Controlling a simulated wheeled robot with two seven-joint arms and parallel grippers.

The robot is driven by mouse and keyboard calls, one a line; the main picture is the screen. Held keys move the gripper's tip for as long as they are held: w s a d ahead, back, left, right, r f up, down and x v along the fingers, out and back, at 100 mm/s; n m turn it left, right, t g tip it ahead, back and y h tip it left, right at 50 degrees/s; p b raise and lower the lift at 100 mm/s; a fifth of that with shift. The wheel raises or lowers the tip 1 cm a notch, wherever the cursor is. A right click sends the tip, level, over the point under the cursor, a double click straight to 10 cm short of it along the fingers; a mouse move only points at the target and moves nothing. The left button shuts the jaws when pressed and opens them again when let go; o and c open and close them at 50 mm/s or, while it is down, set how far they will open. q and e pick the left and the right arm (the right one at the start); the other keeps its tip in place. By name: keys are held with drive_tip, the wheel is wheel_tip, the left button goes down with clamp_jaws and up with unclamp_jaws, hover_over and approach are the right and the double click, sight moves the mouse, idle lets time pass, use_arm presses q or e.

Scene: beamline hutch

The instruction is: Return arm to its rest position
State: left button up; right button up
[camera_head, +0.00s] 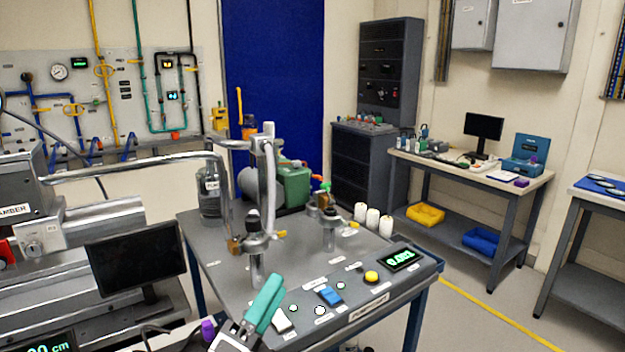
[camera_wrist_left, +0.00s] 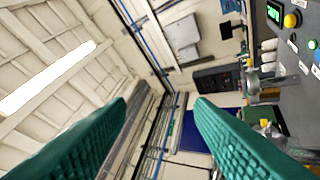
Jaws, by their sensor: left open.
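My left gripper (camera_head: 270,288) is at the bottom middle of the head view, with its teal fingers pointing up and right over the front edge of the pump cart (camera_head: 240,290). Its fingers look close together from that side. In the left wrist view the two teal fingers of the gripper (camera_wrist_left: 160,104) stand well apart with nothing between them. That view is tilted and shows the ceiling, the wall and part of the cart's panel. My right gripper is not in view.
Steel pipes and valves (camera_head: 257,245) rise from the cart just behind my left gripper. A dark monitor (camera_head: 136,262) stands to its left. Blue switch (camera_head: 330,296), yellow button (camera_head: 371,277) and green display (camera_head: 401,258) lie to its right. Floor right of the cart is open.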

use_arm(q)
drive_tip(key=s+a+f+n+g+y, duration=0.35)
drive_tip(key=a+f+n+y, duration=0.25)
drive_tip(key=f+n, duration=0.45)
drive_tip(key=s+a+f+n+g+y, duration=0.2)
drive_tip(key=a+f+n+g+y, duration=0.2)
drive_tip(key=a+f+n+y, duration=0.45)
drive_tip(key=s+f+n+g+h, duration=0.1)
drive_tip(key=s+f+n+g, duration=0.35)
drive_tip(key=s+f, duration=0.4)
drive_tip(key=s+f+n+g+h, duration=0.25)
drive_tip(key=s+f+g, duration=0.25)
drive_tip(key=s, duration=0.6)
wheel_tip(320, 180, down, 25)
drive_tip(key=g+y, duration=0.1)
drive_tip(key=s+a+f+g+p, duration=0.1)
drive_tip(key=s+a+f, duration=0.1)
drive_tip(key=s+f, duration=1.3)
drive_tip(key=shift+s+a+f+m, duration=0.15)
drive_tip(key=shift+s+a+m, duration=0.2)
drive_tip(key=shift+s, duration=0.4)
